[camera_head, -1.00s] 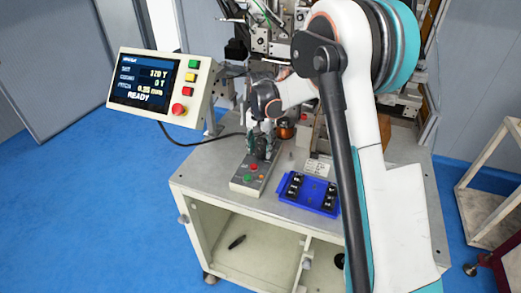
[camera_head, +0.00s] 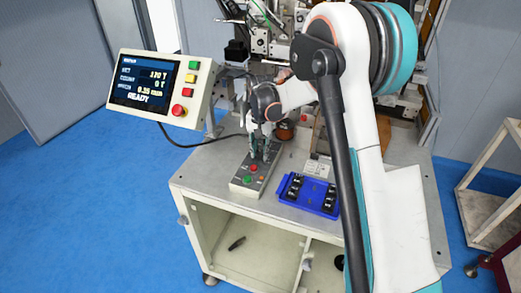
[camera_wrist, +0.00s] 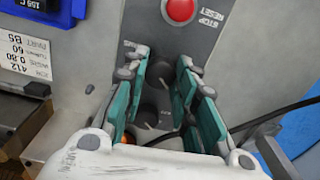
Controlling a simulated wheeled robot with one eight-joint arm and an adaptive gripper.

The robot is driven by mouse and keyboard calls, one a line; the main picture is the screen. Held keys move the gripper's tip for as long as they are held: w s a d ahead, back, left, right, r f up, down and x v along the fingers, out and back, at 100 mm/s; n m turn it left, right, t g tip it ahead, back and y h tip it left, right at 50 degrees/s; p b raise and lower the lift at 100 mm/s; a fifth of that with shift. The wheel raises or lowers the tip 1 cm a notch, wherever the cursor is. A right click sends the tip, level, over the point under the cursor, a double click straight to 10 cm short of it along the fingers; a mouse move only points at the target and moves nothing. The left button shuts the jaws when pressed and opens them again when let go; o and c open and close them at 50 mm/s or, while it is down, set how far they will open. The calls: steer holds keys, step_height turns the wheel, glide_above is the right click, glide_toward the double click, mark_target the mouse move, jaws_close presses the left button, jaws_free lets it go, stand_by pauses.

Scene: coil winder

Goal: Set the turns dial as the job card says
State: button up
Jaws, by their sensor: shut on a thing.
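My gripper (camera_head: 262,150) points down at the back of the grey control box (camera_head: 243,181) on the machine's table. In the wrist view its teal-padded fingers (camera_wrist: 164,80) are shut on a dark dial that they partly cover. A round dark knob (camera_wrist: 152,116) also shows between the fingers; its exact mark is unclear. The screen (camera_head: 143,83) shows a set value that looks like 110 T, count 0 T, pitch 0.35 mm and READY. The white job card (camera_head: 317,168) lies on the table. In the wrist view the card (camera_wrist: 24,57) shows 412, 0.80, 60 and B5.
The control box has a red button (camera_wrist: 180,10) labelled stop/reset in front of the fingers. A blue tray (camera_head: 290,199) with black pieces lies to the right of the box. A copper-coloured spool (camera_head: 285,131) stands behind. A black cable (camera_wrist: 275,116) runs close by.

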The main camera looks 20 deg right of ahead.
mark_target(261, 152)
steer(key=n+b, duration=0.1)
steer(key=n, duration=0.3)
steer(key=shift+n, duration=2)
steer(key=o, duration=1.1)
step_height(261, 152, up, 12)
steer(key=shift+r, duration=0.1)
